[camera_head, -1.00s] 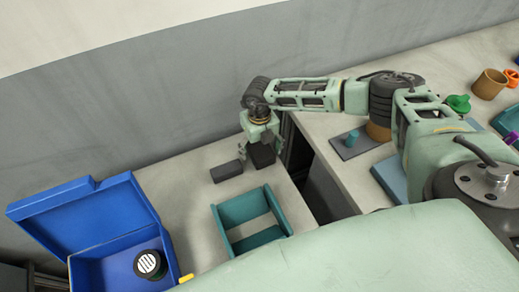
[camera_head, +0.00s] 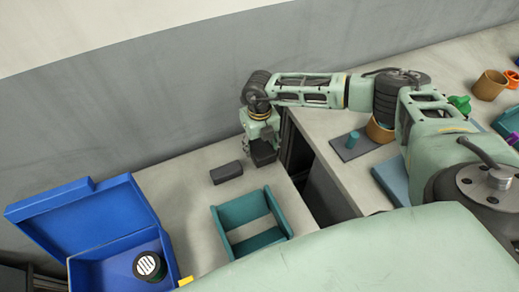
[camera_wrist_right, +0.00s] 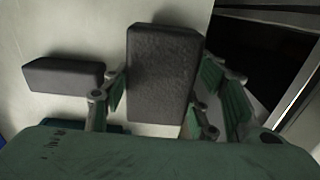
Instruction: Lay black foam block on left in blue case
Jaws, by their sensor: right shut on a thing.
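Two dark foam blocks show. One block (camera_head: 227,172) lies flat on the light table; it also shows at the left in the right wrist view (camera_wrist_right: 65,76). My right gripper (camera_head: 262,146) is shut on the other block (camera_head: 264,156), to the right of the first. In the right wrist view this held block (camera_wrist_right: 162,70) stands out between the green fingers. The blue case (camera_head: 115,243) stands open at the lower left, its lid (camera_head: 80,214) tilted back. Its near part is hidden by my body. My left gripper is not in view.
A round black thing with white stripes (camera_head: 149,265) is in the case. A teal open holder (camera_head: 233,212) stands between the case and my right gripper. A dark gap (camera_head: 297,155) separates this table from the right one, which carries a cup (camera_head: 490,84) and other items.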

